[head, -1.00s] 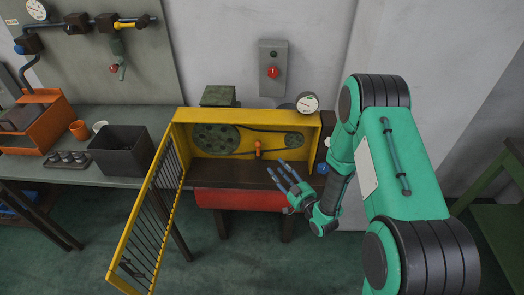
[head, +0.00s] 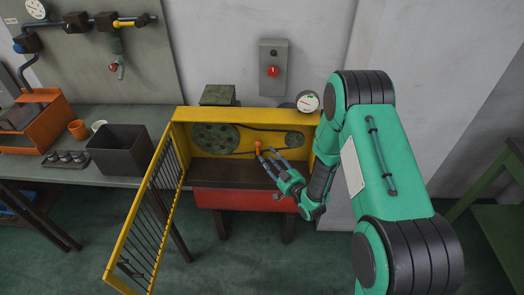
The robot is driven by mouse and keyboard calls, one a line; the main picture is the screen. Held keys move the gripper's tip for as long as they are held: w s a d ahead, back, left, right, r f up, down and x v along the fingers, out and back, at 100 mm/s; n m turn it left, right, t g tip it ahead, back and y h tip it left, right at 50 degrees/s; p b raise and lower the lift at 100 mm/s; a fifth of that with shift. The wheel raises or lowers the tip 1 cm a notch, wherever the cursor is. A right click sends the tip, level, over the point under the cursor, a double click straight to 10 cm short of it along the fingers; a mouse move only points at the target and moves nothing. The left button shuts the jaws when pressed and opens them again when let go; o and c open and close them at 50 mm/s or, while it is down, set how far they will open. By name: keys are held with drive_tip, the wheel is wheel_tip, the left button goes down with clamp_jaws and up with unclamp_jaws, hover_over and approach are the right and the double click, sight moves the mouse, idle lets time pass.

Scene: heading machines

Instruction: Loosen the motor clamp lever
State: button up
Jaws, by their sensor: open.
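The motor clamp lever (head: 258,146) is a small orange handle inside the yellow machine housing (head: 178,122), between a large green pulley (head: 215,138) and a small pulley (head: 294,140) joined by a dark belt. It stands roughly upright. My gripper (head: 266,156) is open, its blue-grey fingers pointing up and left at the lever. The fingertips show right by the lever's lower part; I cannot tell whether they touch it. The lever's base is partly hidden behind the fingers.
The yellow barred guard door (head: 150,225) hangs open at the left. A red panel (head: 235,199) lies below the housing. A gauge (head: 308,102) stands at its top right corner. A wall box with a red button (head: 273,71) is above. A dark bin (head: 120,148) sits on the left bench.

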sight(258, 150)
drive_tip(key=b+x, duration=0.1)
drive_tip(key=x, duration=0.5)
drive_tip(key=shift+w+a, duration=0.2)
drive_tip(key=shift+w, duration=0.1)
drive_tip(key=shift+f, duration=0.1)
clamp_jaws()
